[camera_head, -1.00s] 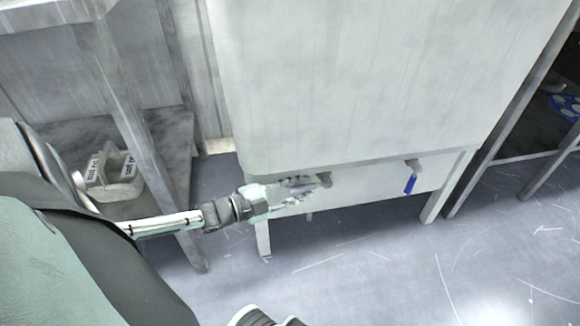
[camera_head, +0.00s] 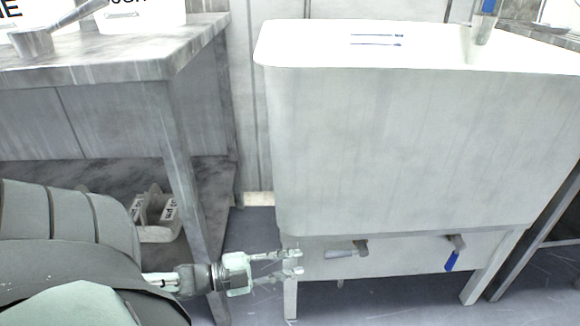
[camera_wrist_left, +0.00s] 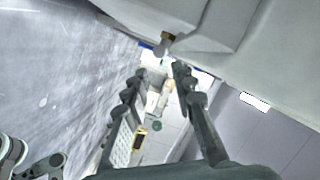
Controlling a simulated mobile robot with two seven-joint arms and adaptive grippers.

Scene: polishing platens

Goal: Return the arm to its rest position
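My left gripper (camera_head: 293,263) is in front of the lower left front of the white sink cabinet (camera_head: 400,150) in the head view. Its two fingers are apart with nothing between them. A valve with a grey handle (camera_head: 342,253) is just right of the fingertips, with a gap between them; the handle lies about level. A second valve has a blue handle (camera_head: 452,261) that hangs down, farther right. My right gripper is not in view.
A grey workbench (camera_head: 110,68) stands at the left, its leg close behind my left arm. A light carrier with labelled bottles (camera_head: 160,233) sits on its lower shelf. Another dark bench (camera_head: 545,215) stands at the right. Some floor below the cabinet is clear.

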